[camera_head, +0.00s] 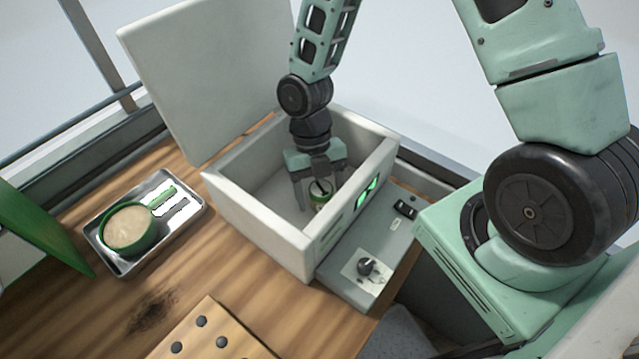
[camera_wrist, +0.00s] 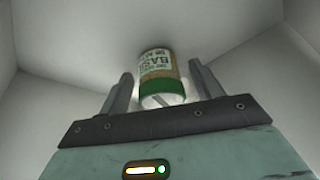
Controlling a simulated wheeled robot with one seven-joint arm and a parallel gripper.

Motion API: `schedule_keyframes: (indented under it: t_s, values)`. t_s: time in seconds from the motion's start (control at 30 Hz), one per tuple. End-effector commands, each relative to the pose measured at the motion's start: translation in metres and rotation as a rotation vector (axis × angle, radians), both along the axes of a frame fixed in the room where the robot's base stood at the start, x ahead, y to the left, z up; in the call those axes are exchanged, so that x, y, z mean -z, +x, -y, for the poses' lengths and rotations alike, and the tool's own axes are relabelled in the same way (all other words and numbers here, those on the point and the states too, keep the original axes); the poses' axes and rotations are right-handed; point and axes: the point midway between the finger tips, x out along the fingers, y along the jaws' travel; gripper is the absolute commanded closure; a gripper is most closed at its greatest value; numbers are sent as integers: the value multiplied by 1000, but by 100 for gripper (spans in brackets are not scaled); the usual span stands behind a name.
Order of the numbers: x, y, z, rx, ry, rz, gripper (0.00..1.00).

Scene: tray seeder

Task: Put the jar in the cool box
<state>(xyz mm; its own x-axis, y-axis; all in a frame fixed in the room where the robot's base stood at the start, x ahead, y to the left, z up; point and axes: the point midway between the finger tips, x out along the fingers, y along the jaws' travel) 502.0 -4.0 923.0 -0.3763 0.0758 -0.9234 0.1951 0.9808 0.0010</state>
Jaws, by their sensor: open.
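The cool box (camera_head: 265,238) is a white box on the wooden table with its lid (camera_head: 205,75) raised. My gripper (camera_head: 316,196) reaches down inside the box, toward its right side. The jar (camera_head: 319,206) is inside the box between the fingers, partly hidden by them. In the wrist view the jar (camera_wrist: 158,70) shows a basil label and a green band, and sits between the two spread fingers of my gripper (camera_wrist: 160,88). A gap shows beside the jar, so the fingers are open around it. I cannot tell whether its base rests on the floor.
A metal tray (camera_head: 190,226) at left holds a green-rimmed bowl (camera_head: 130,230) and small tags. A control panel with a knob (camera_head: 366,267) adjoins the box at right. A wooden board with dark holes (camera_head: 210,335) lies at front. The box walls stand close around my gripper.

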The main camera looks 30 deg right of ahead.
Motion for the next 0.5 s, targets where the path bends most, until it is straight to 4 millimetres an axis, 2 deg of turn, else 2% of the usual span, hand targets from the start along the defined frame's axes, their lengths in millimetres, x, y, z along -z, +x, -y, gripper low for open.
schedule_keyframes:
  t_s: [0.17, 0.5]
  values:
    - [-16, 8, 1, 2, 1, 5, 35]
    - [-80, 34, 7, 4, 0, 6, 35]
